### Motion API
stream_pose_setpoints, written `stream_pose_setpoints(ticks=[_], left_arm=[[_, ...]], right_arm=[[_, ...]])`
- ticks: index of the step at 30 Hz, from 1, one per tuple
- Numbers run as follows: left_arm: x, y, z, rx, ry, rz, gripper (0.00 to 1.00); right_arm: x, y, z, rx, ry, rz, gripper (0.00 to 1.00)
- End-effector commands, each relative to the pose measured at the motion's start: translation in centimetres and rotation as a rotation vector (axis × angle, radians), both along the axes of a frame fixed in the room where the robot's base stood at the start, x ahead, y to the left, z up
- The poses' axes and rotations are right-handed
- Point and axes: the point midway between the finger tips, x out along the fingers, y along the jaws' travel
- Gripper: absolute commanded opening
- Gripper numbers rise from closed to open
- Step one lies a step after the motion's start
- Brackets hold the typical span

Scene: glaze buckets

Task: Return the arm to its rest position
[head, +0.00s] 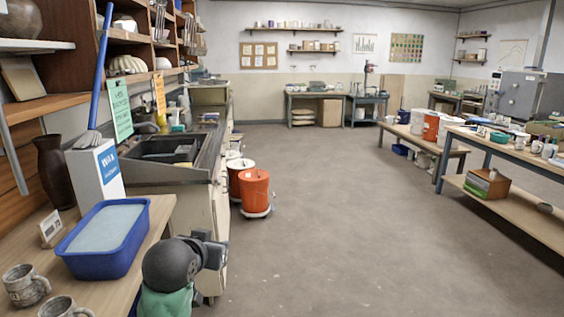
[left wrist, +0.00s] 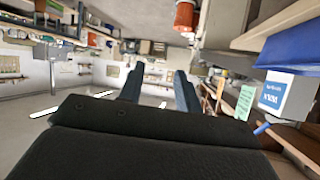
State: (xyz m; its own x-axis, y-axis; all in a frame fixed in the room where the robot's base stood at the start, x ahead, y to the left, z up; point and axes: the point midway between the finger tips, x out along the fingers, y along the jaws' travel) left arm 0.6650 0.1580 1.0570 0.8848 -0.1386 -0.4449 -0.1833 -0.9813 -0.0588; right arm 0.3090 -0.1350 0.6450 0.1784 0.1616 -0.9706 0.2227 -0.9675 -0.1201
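My left gripper (left wrist: 158,80) shows in the left wrist view with its two dark blue fingers spread apart. Nothing is between them; the background room shows through the gap. In the head view a dark rounded part of my left arm stands at the lower left, in front of the wooden counter, but the fingers cannot be made out there. My right gripper is in neither view.
A blue tub (head: 105,237) stands on the wooden counter (head: 160,212), near two mugs (head: 25,285) and a white box (head: 96,172). A table (head: 500,148) is at right; the middle floor is clear.

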Motion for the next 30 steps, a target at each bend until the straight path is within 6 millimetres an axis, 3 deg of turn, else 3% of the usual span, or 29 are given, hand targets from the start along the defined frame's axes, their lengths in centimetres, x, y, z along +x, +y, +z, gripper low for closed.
stream_pose_setpoints(ticks=[3, 14, 21, 30], left_arm=[[-1.7, -0.4, -4.7, 0.006, 0.084, -0.007, 0.34], [-8.5, -1.4, -17.3, 0.015, 0.325, -0.031, 0.34], [-14.7, -1.8, -24.7, 0.018, 0.488, -0.044, 0.34], [-24.0, -1.9, -32.3, 0.019, 0.691, -0.052, 0.34]], right_arm=[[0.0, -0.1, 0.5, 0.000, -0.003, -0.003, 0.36], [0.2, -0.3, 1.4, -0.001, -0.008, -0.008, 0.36], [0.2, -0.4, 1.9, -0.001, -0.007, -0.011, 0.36], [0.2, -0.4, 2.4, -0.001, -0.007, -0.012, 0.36]])
